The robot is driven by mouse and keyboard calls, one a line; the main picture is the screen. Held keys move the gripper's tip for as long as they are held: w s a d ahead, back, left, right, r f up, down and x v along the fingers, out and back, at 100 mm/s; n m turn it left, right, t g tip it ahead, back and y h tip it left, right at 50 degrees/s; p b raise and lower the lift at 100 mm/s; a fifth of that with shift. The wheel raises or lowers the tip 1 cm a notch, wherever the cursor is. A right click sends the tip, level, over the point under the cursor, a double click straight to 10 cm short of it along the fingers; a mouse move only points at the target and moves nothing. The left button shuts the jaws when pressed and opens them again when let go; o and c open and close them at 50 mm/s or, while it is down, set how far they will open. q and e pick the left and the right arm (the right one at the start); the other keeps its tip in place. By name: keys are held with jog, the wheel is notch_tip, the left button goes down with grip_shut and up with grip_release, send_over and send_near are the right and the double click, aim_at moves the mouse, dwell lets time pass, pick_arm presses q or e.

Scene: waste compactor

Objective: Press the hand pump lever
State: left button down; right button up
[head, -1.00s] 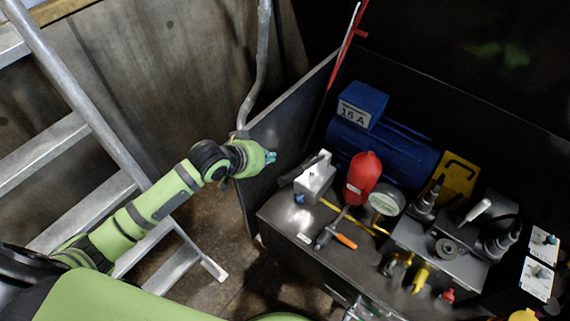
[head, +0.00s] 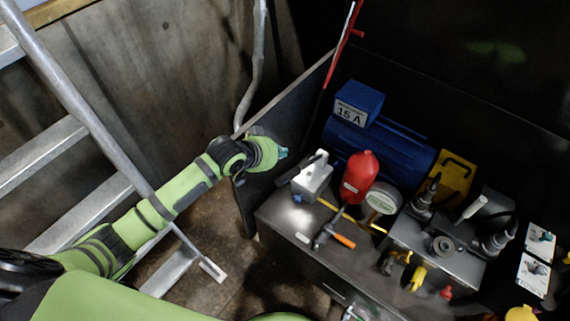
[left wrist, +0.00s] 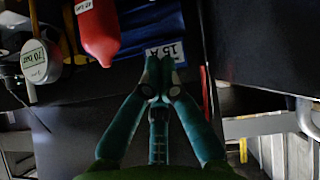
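The hand pump is a light grey block (head: 314,178) on the left end of the dark bench. My left gripper (head: 282,153) is just up and left of the lever in the head view, with a visible gap. In the left wrist view the teal fingers (left wrist: 160,64) are together at the tips with nothing between them. I cannot make out the pump or lever clearly in that view. My right gripper is not in view.
A red cylinder (head: 359,177) and a round gauge (head: 382,198) stand right of the pump. A blue motor (head: 385,148) is behind them. A hammer (head: 331,228) lies in front. A dark panel (head: 285,122) stands behind my gripper; a ladder (head: 100,150) is left.

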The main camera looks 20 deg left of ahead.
pick_arm(q)
jog(key=f, duration=0.2)
jog(key=d+f, duration=0.1)
jog(key=f, duration=0.3)
jog(key=shift+w+d+p, duration=0.15)
jog(key=shift+w+p, duration=0.1)
jog(key=shift+p, duration=0.1)
jog(key=shift+f, duration=0.15)
